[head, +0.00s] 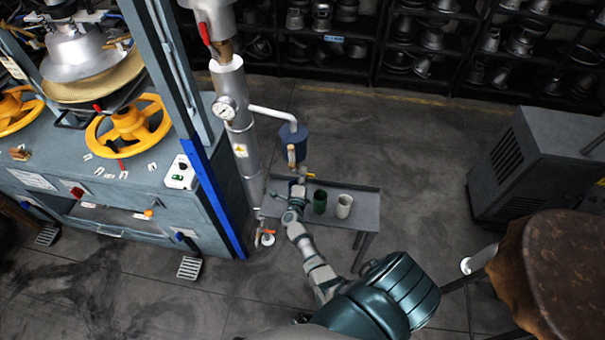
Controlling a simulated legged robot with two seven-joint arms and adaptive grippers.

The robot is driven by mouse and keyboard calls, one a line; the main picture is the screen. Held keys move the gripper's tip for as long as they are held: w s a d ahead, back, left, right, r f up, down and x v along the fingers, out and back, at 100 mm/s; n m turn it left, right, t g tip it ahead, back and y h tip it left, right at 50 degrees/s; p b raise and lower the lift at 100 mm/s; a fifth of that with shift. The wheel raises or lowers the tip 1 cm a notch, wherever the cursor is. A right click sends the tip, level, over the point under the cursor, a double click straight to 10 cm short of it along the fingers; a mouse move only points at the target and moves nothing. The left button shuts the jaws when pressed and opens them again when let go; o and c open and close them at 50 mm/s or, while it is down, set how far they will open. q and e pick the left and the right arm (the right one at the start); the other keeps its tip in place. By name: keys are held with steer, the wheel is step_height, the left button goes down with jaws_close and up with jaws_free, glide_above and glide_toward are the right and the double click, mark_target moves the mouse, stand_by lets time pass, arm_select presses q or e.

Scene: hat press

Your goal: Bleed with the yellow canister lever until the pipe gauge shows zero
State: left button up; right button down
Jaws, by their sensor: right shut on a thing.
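The pipe gauge (224,108) is a white dial on the silver vertical pipe (238,125); its needle is too small to read. A side pipe runs from there to the blue canister (293,134). The yellow canister lever (307,176) shows below the canister, just above the grey side table. My right gripper (293,204) is at the left end of this table, below the lever. My left gripper is not in view.
A green cup (320,202) and a white cup (344,206) stand on the grey side table (365,203), right of my gripper. The blue-grey press (130,190) with yellow handwheels (128,122) is at left. A grey cabinet (535,160) stands at right. Floor between is clear.

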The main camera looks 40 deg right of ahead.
steer(key=shift+w+r+n, duration=0.1)
steer(key=shift+r+n, duration=0.2)
steer(key=shift+n, duration=0.1)
steer(key=c, duration=1.3)
jaws_free()
steer(key=shift+o, duration=1.1)
steer(key=shift+w+f, duration=0.1)
steer(key=shift+f, duration=0.15)
steer(key=shift+s+a, duration=0.15)
steer(key=shift+s, duration=0.05)
steer(key=v, duration=1.1)
steer(key=shift+a, duration=0.25)
steer(key=shift+d+f, duration=0.1)
